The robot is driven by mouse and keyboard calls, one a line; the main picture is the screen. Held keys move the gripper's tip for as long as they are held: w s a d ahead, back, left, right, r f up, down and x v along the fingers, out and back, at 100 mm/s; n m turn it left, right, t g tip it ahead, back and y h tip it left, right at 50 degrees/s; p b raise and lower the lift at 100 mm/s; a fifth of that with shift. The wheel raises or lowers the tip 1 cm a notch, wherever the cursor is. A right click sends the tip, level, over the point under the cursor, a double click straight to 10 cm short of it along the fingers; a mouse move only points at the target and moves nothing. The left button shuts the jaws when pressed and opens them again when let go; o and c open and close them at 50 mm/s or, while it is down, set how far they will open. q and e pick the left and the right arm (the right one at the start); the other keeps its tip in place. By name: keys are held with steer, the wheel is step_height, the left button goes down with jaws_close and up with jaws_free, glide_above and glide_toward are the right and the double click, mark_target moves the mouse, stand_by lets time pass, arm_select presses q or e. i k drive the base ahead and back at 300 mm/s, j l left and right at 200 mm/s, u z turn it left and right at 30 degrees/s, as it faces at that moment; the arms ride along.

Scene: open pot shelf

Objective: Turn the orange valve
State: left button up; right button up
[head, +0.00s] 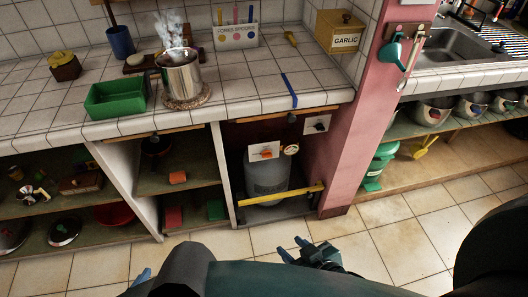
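A small orange valve handle (265,153) shows against a white card in the open bay under the tiled counter. It is in front of the upper part of a grey gas cylinder (266,178). My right gripper (291,247) is low in front of that bay, over the floor and well apart from the valve. Its two blue fingertips are spread, with nothing seen between them. Of my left gripper, only a bluish tip (142,276) shows at the bottom left; my own arm hides the rest.
A yellow bar (281,196) crosses the bay low in front of the cylinder. A round gauge (291,149) is right of the valve. A pink pillar (362,115) bounds the bay on the right. Tiled floor (395,236) is clear in front. A steaming pot (180,75) stands on the counter.

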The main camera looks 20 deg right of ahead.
mark_target(266, 153)
steer(key=l+u, duration=0.15)
steer(key=l, duration=0.55)
steer(key=l+u, duration=0.15)
steer(key=l, duration=0.55)
steer(key=k+l+u, duration=0.2)
steer(key=l, duration=0.5)
steer(key=i+l, duration=0.4)
steer(key=i+l+u, duration=0.1)
steer(key=i+l, duration=0.3)
steer(key=l, duration=0.15)
